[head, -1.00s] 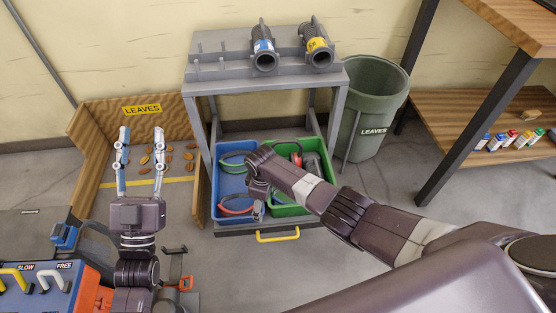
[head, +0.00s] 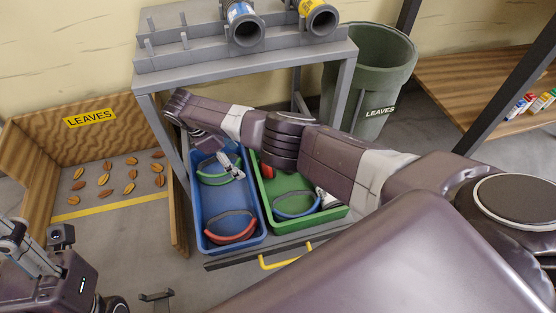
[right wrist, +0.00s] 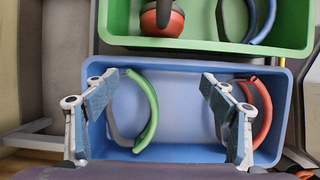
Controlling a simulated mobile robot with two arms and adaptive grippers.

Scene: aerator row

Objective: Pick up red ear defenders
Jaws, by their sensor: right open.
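Red ear defenders (right wrist: 163,20) with a red cup and a dark band lie in the green tray, partly cut off at the top of the right wrist view. A small red part of them shows in the head view (head: 266,171), mostly hidden by my right arm. My right gripper (right wrist: 159,82) is open and empty over the blue tray (right wrist: 185,66), its fingers apart. In the head view a fingertip of it (head: 232,170) shows over the blue tray's back part. My left gripper (head: 38,246) is open and empty at the lower left, partly cut off.
The blue tray holds a green-banded item (right wrist: 148,108) and a red-banded item (right wrist: 262,112). A blue-banded item (right wrist: 262,22) lies in the green tray (right wrist: 210,46). The grey rack (head: 185,72) stands above the trays. A green bin (head: 385,75) is behind my right arm.

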